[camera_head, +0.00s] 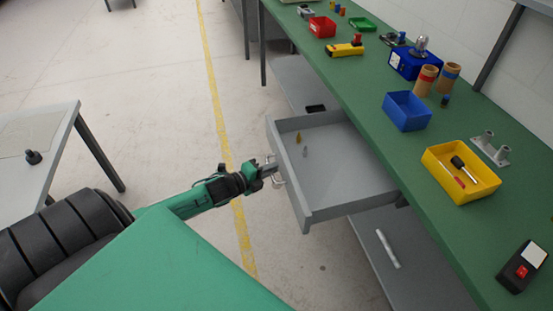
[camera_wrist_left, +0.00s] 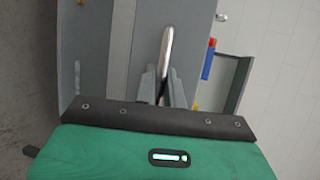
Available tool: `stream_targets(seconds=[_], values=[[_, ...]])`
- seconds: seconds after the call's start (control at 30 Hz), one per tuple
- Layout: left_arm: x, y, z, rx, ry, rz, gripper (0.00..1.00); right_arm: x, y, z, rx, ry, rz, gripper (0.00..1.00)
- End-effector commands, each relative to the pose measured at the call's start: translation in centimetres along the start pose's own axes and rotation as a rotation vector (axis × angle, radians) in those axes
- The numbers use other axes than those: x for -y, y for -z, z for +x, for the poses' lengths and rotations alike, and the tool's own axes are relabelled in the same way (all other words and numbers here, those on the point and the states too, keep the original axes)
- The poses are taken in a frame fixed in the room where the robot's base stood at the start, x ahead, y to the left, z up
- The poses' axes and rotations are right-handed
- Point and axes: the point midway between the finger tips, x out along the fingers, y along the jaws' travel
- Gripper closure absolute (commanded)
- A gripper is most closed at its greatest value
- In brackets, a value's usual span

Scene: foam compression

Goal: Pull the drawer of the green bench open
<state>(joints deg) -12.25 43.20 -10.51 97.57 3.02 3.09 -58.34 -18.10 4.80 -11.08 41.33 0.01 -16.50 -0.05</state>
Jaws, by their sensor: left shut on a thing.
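The green bench (camera_head: 379,118) runs along the right side of the head view. Its grey drawer (camera_head: 345,186) stands well out from under the bench top, so its inside shows. A few small items lie in it. My left gripper (camera_head: 274,171) is at the drawer's front and is shut on the metal handle (camera_head: 279,182). In the left wrist view the two fingers (camera_wrist_left: 164,88) close around the light handle bar (camera_wrist_left: 167,45) against the grey drawer front. My right gripper is in neither view.
On the bench top stand a yellow bin (camera_head: 437,165), a blue bin (camera_head: 403,123) and a red bin (camera_head: 322,27). A lower shelf (camera_head: 400,225) holds a white tube. A grey table (camera_head: 62,125) stands at the left. The floor between is clear, with a yellow line.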

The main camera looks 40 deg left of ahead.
Motion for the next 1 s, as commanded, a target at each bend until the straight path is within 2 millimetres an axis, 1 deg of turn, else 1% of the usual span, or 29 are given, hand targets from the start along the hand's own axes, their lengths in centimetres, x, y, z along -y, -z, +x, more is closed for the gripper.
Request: stream_targets(seconds=[0.3,0.33,0.37,0.73,0.87,1.0], values=[[-0.1,-0.1,-0.1,0.002,-0.001,0.000,1.00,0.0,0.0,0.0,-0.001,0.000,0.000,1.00],[-0.1,-0.1,-0.1,0.002,-0.001,0.000,0.87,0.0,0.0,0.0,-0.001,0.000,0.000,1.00],[-0.1,-0.1,0.0,0.002,-0.001,0.000,0.81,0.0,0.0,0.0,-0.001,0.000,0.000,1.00],[-0.1,0.0,-0.3,0.001,-0.001,0.000,0.81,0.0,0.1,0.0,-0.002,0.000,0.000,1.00],[-0.1,0.0,-1.3,0.001,-0.001,0.000,0.81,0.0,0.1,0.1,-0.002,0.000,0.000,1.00],[-0.2,0.0,-3.0,0.000,-0.003,0.000,0.81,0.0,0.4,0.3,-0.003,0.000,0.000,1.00]])
